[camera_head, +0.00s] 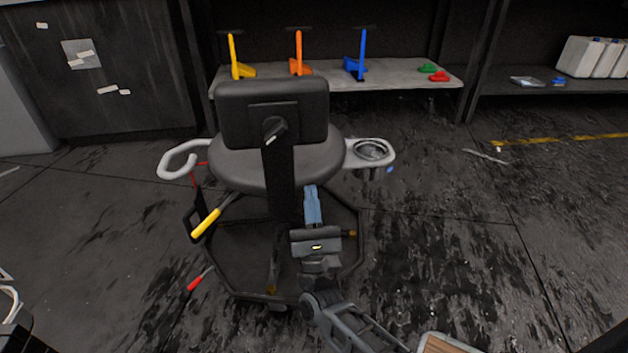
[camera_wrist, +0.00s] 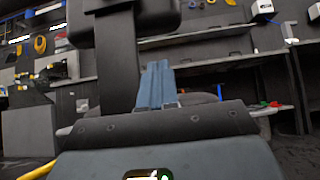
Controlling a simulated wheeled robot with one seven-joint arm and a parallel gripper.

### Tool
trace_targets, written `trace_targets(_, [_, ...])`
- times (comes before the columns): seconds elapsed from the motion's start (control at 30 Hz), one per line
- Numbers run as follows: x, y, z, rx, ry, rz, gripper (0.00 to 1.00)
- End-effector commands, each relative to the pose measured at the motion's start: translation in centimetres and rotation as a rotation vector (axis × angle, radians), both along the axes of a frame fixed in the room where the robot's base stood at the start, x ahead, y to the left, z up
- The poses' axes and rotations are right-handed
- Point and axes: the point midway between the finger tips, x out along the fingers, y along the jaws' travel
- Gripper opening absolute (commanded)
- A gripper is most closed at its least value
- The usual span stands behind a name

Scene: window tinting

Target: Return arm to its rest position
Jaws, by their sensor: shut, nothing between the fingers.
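My gripper (camera_head: 312,205) is in front of the lower back of a dark rolling work chair (camera_head: 273,115), just right of its back post. Its blue fingers are together with nothing between them. In the wrist view my gripper's fingers (camera_wrist: 157,85) point up and away, beside the chair post (camera_wrist: 117,60). My arm reaches in from the bottom of the head view. Whether the fingers touch the chair cannot be told.
The chair has a grey cup-holder arm (camera_head: 371,152) and a curved arm (camera_head: 180,160). A yellow-handled tool (camera_head: 206,222) and a red-handled tool (camera_head: 196,282) are at its left. A shelf (camera_head: 400,74) holds coloured tools behind. Floor at right is mostly clear.

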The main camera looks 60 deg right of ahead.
Motion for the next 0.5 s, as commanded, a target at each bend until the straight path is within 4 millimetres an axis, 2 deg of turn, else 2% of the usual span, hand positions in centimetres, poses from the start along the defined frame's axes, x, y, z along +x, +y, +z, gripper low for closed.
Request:
trace_targets(0.23, [-1.9, 2.5, -3.2, 0.001, 0.003, 0.001, 0.00])
trace_targets(0.5, [-2.7, 3.4, -4.4, 0.000, 0.001, -0.001, 0.00])
